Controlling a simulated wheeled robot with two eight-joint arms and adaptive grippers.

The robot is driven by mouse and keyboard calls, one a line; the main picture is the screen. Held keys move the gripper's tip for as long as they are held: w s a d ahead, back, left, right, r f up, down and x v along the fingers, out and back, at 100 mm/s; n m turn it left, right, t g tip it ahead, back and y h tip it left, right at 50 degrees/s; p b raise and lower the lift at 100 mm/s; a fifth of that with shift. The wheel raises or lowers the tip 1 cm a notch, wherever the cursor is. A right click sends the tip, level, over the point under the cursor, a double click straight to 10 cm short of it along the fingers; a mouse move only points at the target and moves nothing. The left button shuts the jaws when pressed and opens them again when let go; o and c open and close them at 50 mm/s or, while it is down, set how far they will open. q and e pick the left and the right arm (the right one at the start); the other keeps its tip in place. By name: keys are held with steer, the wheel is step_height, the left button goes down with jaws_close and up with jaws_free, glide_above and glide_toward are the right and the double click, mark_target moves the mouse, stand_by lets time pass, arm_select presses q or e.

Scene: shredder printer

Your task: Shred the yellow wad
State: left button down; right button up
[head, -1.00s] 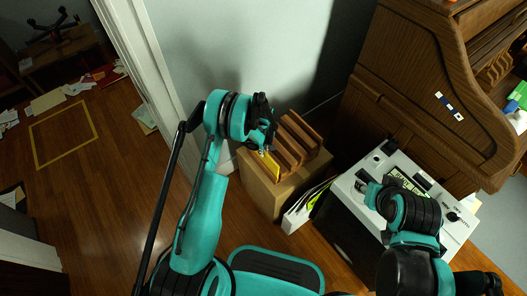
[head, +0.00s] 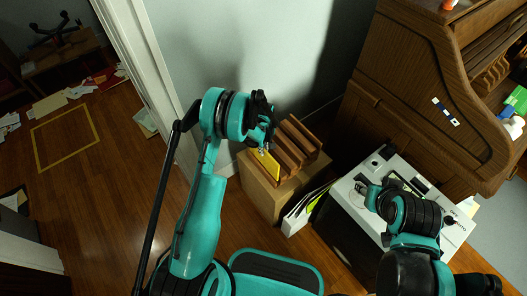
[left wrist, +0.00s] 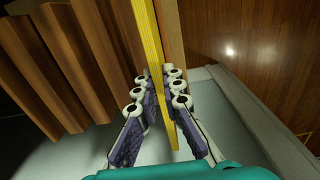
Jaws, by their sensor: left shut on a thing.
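The yellow wad (head: 269,166) is a thin, flat yellow piece standing on edge beside the wooden slatted rack. My left gripper (head: 264,145) is at its upper end. In the left wrist view the wad (left wrist: 150,45) runs between the fingers of my left gripper (left wrist: 162,92), which are shut on it. The grey-white machine (head: 342,192) with a dark front stands to the right, and its top is partly covered by my right arm. My right gripper (head: 362,187) is over the machine's left part, too small to tell its opening.
The wooden rack (head: 298,139) stands on a tan box (head: 262,197), close against the wad. Papers in a white holder (head: 297,218) stand between box and machine. A wooden roll-top desk (head: 415,85) is behind the machine. Open floor (head: 95,200) lies to the left.

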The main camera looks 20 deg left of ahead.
arm_select(q)
step_height(320, 180, up, 8)
steer(key=p, duration=0.3)
steer(key=shift+f, duration=0.25)
